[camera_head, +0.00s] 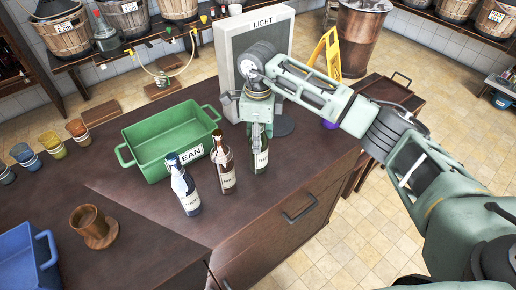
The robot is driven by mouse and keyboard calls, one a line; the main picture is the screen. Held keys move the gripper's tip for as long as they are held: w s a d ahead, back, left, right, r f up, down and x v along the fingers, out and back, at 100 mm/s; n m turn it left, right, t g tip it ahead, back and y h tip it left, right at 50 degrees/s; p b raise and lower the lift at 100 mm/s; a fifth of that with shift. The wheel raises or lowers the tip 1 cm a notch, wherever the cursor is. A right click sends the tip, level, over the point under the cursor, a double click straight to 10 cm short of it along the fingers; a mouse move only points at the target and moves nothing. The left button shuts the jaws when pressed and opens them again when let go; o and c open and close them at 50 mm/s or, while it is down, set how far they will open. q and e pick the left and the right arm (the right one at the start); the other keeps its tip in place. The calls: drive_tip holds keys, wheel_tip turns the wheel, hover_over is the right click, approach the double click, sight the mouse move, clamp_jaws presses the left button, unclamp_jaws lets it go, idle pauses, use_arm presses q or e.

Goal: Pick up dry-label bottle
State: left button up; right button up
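Three dark bottles stand in a row on the brown worktop: a left bottle (186,190), a middle bottle (223,166) and a right bottle (260,158). Each has a white label, but the lettering is too small to read surely, so I cannot tell which is the dry-label one. My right gripper (258,128) points down at the top of the right bottle and hides its neck. I cannot tell whether its fingers are closed on the neck. The right bottle looks upright on the worktop. My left gripper is not in view.
A green crate (127,145) with a white label stands behind the left and middle bottles. A grey light panel (232,55) stands behind my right gripper. A brown wooden mug (92,226) and a blue crate (48,257) are at the left. The worktop's front edge is close to the bottles.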

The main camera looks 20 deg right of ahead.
clamp_jaws()
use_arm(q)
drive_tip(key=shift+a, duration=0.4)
use_arm(e)
drive_tip(key=shift+r, duration=0.1)
drive_tip(key=shift+w+r+b, duration=0.1)
drive_tip(key=shift+r+b, duration=0.35)
wheel_tip(320, 180, up, 3)
drive_tip(key=shift+f+b, duration=0.1)
drive_tip(key=shift+b, duration=0.9)
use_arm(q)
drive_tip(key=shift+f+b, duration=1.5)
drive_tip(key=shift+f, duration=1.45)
use_arm(e)
drive_tip(key=s+d+r, duration=0.6)
drive_tip(key=s+r, duration=0.1)
drive_tip(key=s, duration=0.3)
